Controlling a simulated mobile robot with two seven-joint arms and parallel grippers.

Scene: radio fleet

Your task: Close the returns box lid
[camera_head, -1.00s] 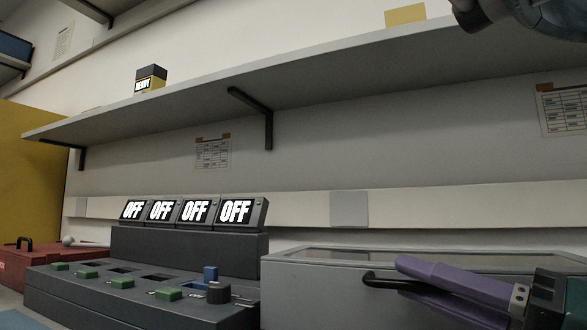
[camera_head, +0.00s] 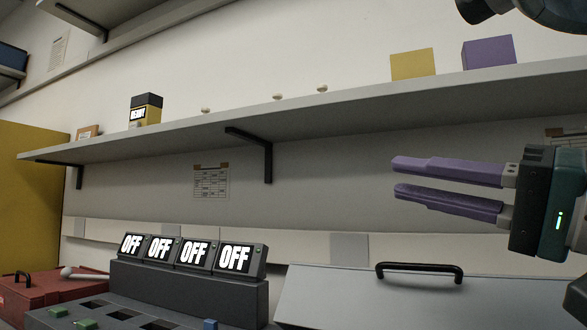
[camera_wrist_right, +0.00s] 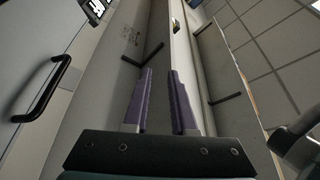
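The grey returns box (camera_head: 335,300) is at the bottom right of the head view, partly cut off by the lower edge. Its grey lid panel carries a black bar handle (camera_head: 420,268). I cannot tell whether the lid is fully down. The handle also shows at the left of the wrist view (camera_wrist_right: 45,95). My right gripper (camera_head: 394,177) has two purple fingers, spread apart with nothing between them. In the head view it appears above the handle and clear of it. It also shows in the wrist view (camera_wrist_right: 160,72). My left gripper is not in view.
A dark console (camera_head: 190,290) with several OFF displays stands left of the box. A red box (camera_head: 50,293) is farther left. A long shelf (camera_head: 330,108) above holds a yellow block (camera_head: 412,64), a purple block (camera_head: 488,53) and small items.

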